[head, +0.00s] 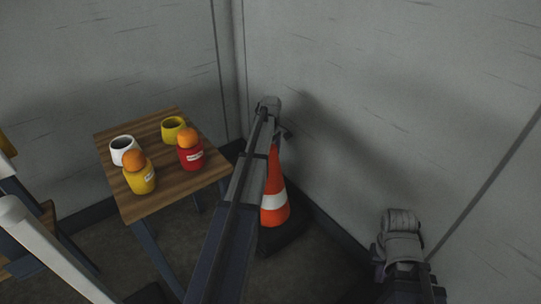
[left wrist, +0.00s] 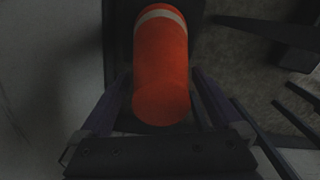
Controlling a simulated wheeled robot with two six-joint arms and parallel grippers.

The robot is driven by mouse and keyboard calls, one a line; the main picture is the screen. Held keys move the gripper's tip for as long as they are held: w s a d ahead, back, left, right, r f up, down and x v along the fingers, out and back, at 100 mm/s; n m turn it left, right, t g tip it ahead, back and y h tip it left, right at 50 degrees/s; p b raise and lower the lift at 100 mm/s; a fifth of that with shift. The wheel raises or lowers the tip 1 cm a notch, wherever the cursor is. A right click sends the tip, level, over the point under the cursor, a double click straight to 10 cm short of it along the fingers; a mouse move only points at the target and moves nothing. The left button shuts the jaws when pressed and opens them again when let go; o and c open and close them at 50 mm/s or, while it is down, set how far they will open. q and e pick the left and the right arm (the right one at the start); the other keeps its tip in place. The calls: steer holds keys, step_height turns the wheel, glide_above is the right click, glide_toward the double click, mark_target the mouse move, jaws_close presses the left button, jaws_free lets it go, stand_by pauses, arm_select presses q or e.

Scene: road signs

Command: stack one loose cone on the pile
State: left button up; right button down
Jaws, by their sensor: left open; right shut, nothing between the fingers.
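One orange cone (head: 275,192) with a white band and a dark square base stands on the floor near the wall corner. My left arm hides its left side and top in the head view. In the left wrist view the cone (left wrist: 160,75) lies between the two fingers of my left gripper (left wrist: 158,95), which is open around its upper part, with its tip near the palm. I cannot tell whether this cone is single or a pile. My right gripper (head: 404,265) is at the lower right, away from the cone, shut and empty; its fingertips are hard to make out.
A wooden table (head: 175,190) stands left of the cone. It bears a white cup (head: 124,152), a yellow cup (head: 172,128), and a yellow jar (head: 141,180) and a red jar (head: 190,155) with orange tops. Grey walls (head: 350,90) close in behind and right.

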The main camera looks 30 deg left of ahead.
arm_select(q)
steer(key=shift+r, duration=0.15)
step_height(320, 180, up, 8)
steer(key=p, duration=0.7)
steer(key=shift+f+p, duration=0.2)
steer(key=shift+p, duration=0.2)
